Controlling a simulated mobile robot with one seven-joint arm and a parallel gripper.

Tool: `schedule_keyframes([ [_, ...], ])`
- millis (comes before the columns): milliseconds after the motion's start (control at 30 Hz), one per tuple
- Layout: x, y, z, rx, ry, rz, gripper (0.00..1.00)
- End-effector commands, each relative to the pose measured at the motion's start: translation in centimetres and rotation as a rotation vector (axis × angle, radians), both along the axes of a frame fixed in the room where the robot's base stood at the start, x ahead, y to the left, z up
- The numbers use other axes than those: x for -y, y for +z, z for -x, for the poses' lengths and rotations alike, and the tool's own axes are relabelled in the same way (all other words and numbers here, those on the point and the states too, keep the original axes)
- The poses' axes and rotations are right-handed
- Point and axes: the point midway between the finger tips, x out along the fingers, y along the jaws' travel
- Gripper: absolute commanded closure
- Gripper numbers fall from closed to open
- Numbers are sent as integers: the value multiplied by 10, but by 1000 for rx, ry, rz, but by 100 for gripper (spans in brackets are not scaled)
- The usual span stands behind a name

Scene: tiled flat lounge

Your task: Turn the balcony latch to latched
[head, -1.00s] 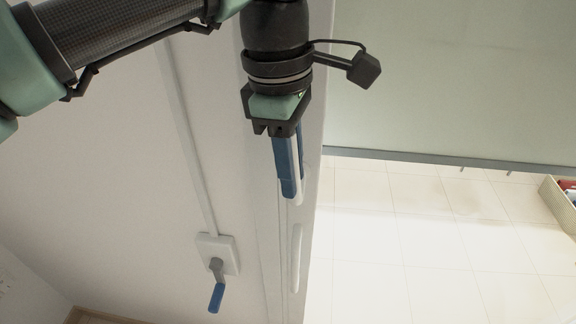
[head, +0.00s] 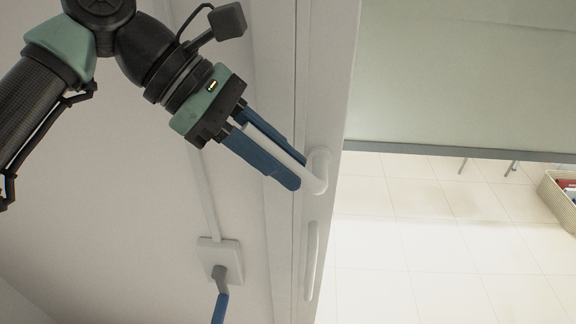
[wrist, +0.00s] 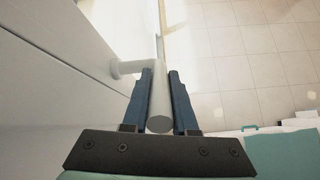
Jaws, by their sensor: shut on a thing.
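The balcony latch is a white round-bar lever (head: 320,172) on the white door frame, bent at its pivot. In the head view its bar slants up and left from the pivot. My gripper (head: 298,167) is shut on the bar, with a blue finger on either side. In the wrist view the white lever (wrist: 160,108) runs between both fingers of my gripper (wrist: 160,73), its free end near the palm. The pivot end bends left to the frame. Part of the bar is hidden by the near finger in the head view.
A white pull handle (head: 312,262) is on the frame below the latch. A wall plate (head: 232,262) with a blue-tipped lever (head: 220,310) is at lower left. A glass panel (head: 460,75) and tiled floor (head: 420,245) lie to the right, with a basket (head: 553,200) at the edge.

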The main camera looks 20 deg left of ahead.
Motion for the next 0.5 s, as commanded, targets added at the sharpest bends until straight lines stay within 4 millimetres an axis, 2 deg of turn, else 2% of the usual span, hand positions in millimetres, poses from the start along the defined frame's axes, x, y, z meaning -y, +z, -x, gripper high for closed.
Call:
schedule_keyframes([
  [500,-2,-3,0,11,2,44,100],
])
